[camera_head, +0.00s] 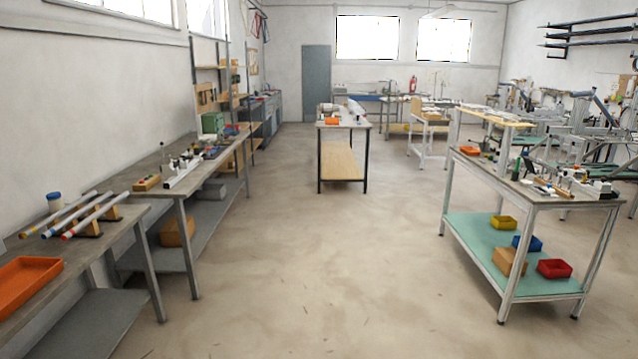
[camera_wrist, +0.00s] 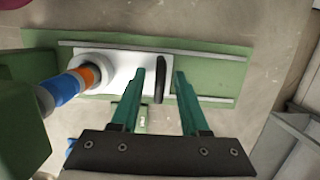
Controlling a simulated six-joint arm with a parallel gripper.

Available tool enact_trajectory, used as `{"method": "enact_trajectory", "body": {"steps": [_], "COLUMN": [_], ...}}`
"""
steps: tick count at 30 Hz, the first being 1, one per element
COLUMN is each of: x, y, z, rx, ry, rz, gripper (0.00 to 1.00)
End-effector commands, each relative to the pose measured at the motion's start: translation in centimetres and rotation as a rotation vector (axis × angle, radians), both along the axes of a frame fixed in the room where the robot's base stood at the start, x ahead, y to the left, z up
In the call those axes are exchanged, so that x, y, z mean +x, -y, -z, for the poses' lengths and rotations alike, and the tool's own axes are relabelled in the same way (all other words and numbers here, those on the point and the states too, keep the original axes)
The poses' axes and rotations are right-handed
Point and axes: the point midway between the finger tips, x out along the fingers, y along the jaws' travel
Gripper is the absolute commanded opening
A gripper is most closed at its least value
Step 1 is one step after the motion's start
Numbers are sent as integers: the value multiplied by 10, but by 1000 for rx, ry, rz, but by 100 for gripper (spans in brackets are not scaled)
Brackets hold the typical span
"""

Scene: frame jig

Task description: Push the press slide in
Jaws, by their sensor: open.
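The press slide (camera_wrist: 110,68) is a white plate in the wrist view, lying between two pale rails on a green base (camera_wrist: 212,67). A black upright handle (camera_wrist: 160,88) stands near its right end. My gripper (camera_wrist: 160,72) is open, with its teal fingers on either side of the black handle in the picture. I cannot tell whether either finger touches the handle. A blue, white and orange cylindrical part (camera_wrist: 68,86) reaches over the slide's left end from a green body (camera_wrist: 22,130). My gripper is not visible in the head view, and I cannot pick out the press there.
The green base's right part is clear. A grey structure (camera_wrist: 290,140) stands at the lower right of the wrist view. In the head view, benches line the left wall, a tool-laden bench (camera_head: 535,190) stands at the right, and the middle floor (camera_head: 300,270) is open.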

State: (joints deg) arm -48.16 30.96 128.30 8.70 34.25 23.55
Motion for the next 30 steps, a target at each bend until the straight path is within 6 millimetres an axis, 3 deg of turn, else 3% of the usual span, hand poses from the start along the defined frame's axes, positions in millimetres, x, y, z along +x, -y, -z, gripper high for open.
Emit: {"method": "enact_trajectory", "body": {"steps": [4, 18, 28, 30], "x": [0, 0, 2, 14], "y": [0, 0, 1, 7], "z": [-5, -66, -72, -87], "rx": [1, 1, 5, 42], "ry": [0, 1, 4, 36], "rz": [0, -1, 4, 32], "gripper": [45, 45, 45, 45]}}
